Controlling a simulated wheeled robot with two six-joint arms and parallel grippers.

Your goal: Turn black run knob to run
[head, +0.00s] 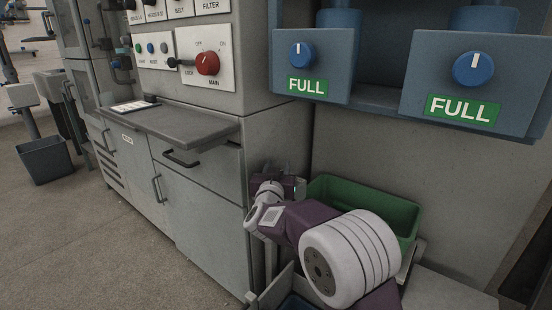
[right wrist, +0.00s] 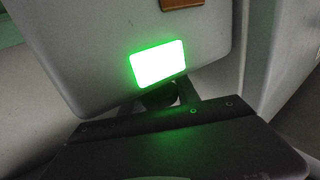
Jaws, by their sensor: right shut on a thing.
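My right gripper (head: 279,174) is low beside the grey cabinet, at the end of my white and purple arm. In the right wrist view its fingers (right wrist: 160,104) are shut on a dark round knob (right wrist: 158,96), which looks like the black run knob. The knob is on a light grey panel (right wrist: 95,60), just below a bright green lit rectangle (right wrist: 158,63). The gripper's dark body hides the knob's lower part, and I cannot read its pointer or any run marking. In the head view the knob is hidden. My left gripper is not in view.
A green bin (head: 385,207) stands right behind my arm. The grey cabinet (head: 205,210) has a shelf, handles and a red main switch (head: 207,64). Blue boxes with knobs and green FULL labels (head: 308,86) hang above right. Open floor lies at left.

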